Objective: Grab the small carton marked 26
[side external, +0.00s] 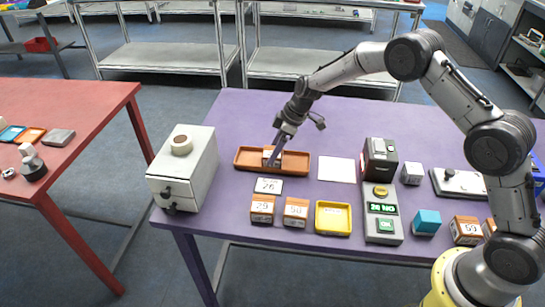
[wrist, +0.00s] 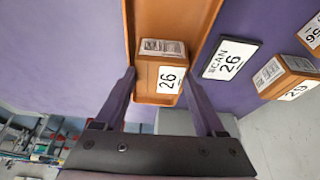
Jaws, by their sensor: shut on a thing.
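The small carton marked 26 (wrist: 170,80) is brown with white labels. It sits between my gripper's fingers (wrist: 160,82) in the wrist view, with its number label facing the camera. In the side view the carton (side external: 267,154) is at the middle of the long orange tray (side external: 245,160), partly hidden by my gripper (side external: 273,156). My gripper reaches down from above and is shut on this carton. Whether the carton touches the tray floor cannot be told.
A card reading 26 (side external: 269,186) lies in front of the tray. Cartons (side external: 262,208) and (side external: 296,211) stand before it, near a yellow tray (side external: 333,218). A scanner box (side external: 380,160) and a display panel (side external: 382,212) stand right; a white drawer cabinet (side external: 185,170) stands left.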

